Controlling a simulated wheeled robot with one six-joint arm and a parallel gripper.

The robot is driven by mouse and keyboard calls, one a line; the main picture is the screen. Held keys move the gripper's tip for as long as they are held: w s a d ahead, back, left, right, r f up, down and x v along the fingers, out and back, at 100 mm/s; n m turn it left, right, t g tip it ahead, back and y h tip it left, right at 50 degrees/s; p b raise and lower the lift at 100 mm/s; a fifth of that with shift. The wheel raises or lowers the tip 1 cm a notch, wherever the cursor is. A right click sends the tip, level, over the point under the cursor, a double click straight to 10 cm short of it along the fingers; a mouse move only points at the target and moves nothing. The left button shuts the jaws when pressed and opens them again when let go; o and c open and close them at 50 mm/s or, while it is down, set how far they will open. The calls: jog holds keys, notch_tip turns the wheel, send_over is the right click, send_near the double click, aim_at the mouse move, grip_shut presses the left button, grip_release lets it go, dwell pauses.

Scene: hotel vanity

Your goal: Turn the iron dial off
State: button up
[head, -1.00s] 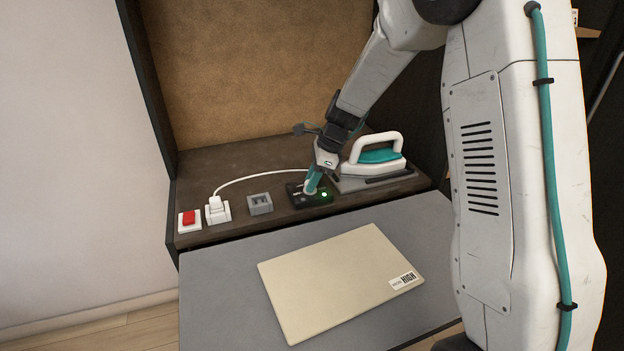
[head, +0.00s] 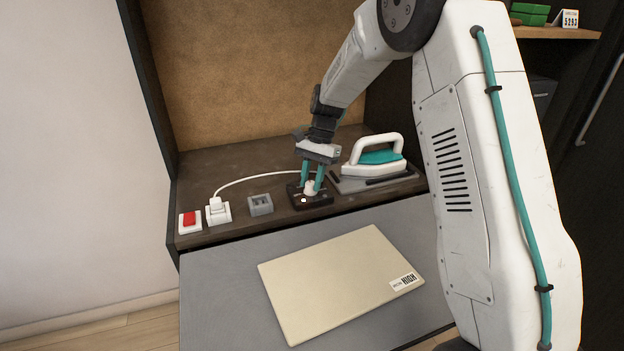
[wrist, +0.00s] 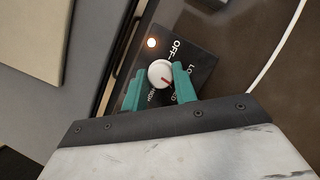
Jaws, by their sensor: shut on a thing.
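The iron dial (wrist: 159,72) is a round white knob with a red pointer mark, on a black control panel (wrist: 196,55) lettered OFF, LOW, MED and HIGH. In the wrist view its red mark points away from OFF, roughly toward the partly covered MED label. My gripper (wrist: 158,85) is shut on the knob, one teal finger at each side. In the head view my gripper (head: 312,188) reaches down onto the dial (head: 311,187) from above. A small lamp on the panel (wrist: 152,42) glows whitish orange.
The white and teal iron (head: 374,157) stands on its grey rest just right of the panel. A beige folder (head: 335,285) lies on the grey surface in front.

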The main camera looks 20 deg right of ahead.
jog(key=n, duration=0.2)
jog(key=n+g+h, duration=0.1)
jog(key=n, duration=0.1)
jog(key=shift+w+a+n+h, duration=0.1)
jog(key=shift+n+h, duration=0.2)
jog(key=n+h, duration=0.1)
jog(key=n, duration=0.1)
jog(key=n+h, duration=0.1)
jog(key=n, duration=0.2)
jog(key=shift+a+g, duration=0.15)
jog(key=shift+g, duration=0.15)
jog(key=n, duration=0.2)
jog(key=n+h, duration=0.1)
jog(key=n, duration=0.2)
jog(key=shift+a+h, duration=0.15)
jog(key=shift+h, duration=0.15)
jog(key=shift+n+t+h, duration=0.6)
jog(key=shift+n+h, duration=0.2)
jog(key=shift+n, duration=1.4)
jog(key=o, duration=1)
jog(key=shift+a, duration=0.1)
jog(key=v, duration=0.8)
